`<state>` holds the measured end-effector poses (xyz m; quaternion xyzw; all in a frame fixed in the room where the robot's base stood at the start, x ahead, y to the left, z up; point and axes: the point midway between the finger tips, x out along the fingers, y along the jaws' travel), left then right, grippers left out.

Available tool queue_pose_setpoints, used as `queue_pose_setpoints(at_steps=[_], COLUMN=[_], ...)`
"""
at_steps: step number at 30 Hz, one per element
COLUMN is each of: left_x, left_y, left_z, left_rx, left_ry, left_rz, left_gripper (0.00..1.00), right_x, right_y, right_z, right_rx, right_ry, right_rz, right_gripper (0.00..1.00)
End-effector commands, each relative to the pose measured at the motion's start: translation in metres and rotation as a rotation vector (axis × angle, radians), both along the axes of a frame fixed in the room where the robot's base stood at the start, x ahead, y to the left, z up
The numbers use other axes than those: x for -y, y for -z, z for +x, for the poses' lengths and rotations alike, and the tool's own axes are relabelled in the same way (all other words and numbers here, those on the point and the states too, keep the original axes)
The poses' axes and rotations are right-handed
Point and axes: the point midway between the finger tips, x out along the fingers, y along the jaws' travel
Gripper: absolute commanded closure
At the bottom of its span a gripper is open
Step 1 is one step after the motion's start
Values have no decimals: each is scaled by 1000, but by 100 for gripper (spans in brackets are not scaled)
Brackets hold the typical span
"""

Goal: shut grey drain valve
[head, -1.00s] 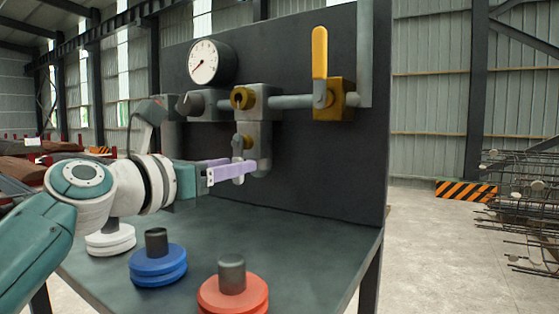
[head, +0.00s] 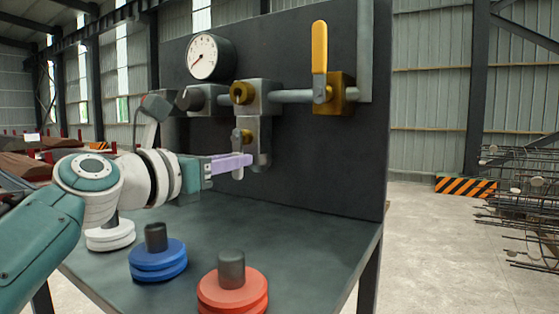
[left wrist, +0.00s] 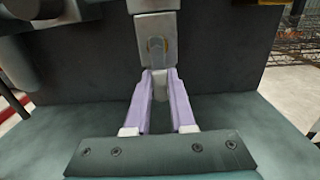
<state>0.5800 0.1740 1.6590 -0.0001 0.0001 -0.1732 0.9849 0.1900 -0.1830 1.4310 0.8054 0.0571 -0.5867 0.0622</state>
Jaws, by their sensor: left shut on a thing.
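The grey drain valve (head: 257,133) sits low on the pipe assembly, with a brass piece at its pivot. Its grey lever (head: 238,173) points down. My left gripper (head: 247,160) comes from the left with its pale purple fingers at the lever, shut on it. In the left wrist view the lever (left wrist: 187,91) shows at the ends of the two fingers, below the grey valve body (left wrist: 156,42). The fingers hide part of the lever in the head view. My right gripper is not in view.
A yellow-handled valve (head: 320,50) and a pressure gauge (head: 203,57) are on the dark panel (head: 320,160) above. White, blue (head: 158,262) and red (head: 232,290) knobbed discs stand on the table (head: 300,235) below the arm. Open floor lies to the right.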

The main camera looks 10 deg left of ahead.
Motion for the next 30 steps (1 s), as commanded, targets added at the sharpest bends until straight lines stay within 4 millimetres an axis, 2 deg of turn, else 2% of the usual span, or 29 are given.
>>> queue_pose_setpoints(at_steps=[16,30], left_x=[-2,-14], left_y=[1,-2], left_z=[1,5], left_rx=[21,149], left_ry=[0,0], left_rz=[55,408], left_gripper=[100,100], right_x=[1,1], right_y=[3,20], right_z=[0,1], right_rx=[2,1], right_ry=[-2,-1], right_rz=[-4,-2], right_gripper=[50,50])
